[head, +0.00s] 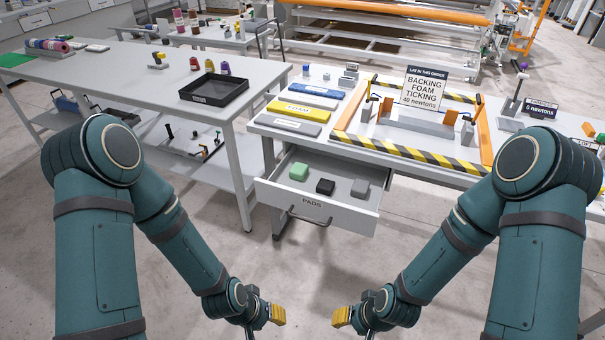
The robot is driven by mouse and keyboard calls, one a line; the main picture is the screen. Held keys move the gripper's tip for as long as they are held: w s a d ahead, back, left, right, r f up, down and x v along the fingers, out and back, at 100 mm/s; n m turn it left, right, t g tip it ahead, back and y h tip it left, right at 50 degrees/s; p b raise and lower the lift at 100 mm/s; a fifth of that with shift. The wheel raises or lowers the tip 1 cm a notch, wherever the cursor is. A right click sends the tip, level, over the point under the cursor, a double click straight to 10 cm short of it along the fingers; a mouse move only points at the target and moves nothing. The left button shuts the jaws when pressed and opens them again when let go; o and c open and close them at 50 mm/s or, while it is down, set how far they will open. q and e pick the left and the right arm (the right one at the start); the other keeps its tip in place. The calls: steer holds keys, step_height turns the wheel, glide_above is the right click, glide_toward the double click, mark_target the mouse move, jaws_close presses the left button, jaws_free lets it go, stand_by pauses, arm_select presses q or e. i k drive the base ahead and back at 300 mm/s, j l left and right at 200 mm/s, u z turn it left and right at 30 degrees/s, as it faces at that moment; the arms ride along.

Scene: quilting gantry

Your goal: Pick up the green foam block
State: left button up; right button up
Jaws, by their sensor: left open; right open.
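The green foam block (299,171) lies in the left part of the open drawer (337,217) labelled PADS. A black block (326,186) and a grey block (360,188) lie to its right in the same drawer, apart from it. My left gripper (262,326) is low in front of the drawer, at the bottom of the view, open and empty. My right gripper (358,328) is at the bottom too, to the right of the left one, open and empty. Both are well apart from the green block, and their lower parts are cut off by the picture edge.
The drawer's handle (308,219) sticks out at its front. Above the drawer is a worktable with a striped frame (410,149), a sign (425,88) and coloured bars (299,111). Another table with a black tray (214,89) stands at left. Floor before the drawer is clear.

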mark_target(299, 171)
steer(key=j+z, duration=0.1)
steer(key=z, duration=0.65)
steer(key=j+z, duration=0.75)
steer(key=j, duration=0.15)
steer(key=k+j, duration=0.1)
steer(key=j, duration=0.2)
steer(key=j+z, duration=0.15)
steer(key=j, duration=0.2)
steer(key=k+j, duration=0.15)
steer(key=j, duration=0.15)
steer(key=i+j, duration=0.15)
steer(key=j, duration=0.2)
steer(key=i+j, duration=0.15)
steer(key=j, duration=0.15)
steer(key=i, duration=0.55)
steer(key=z, duration=0.05)
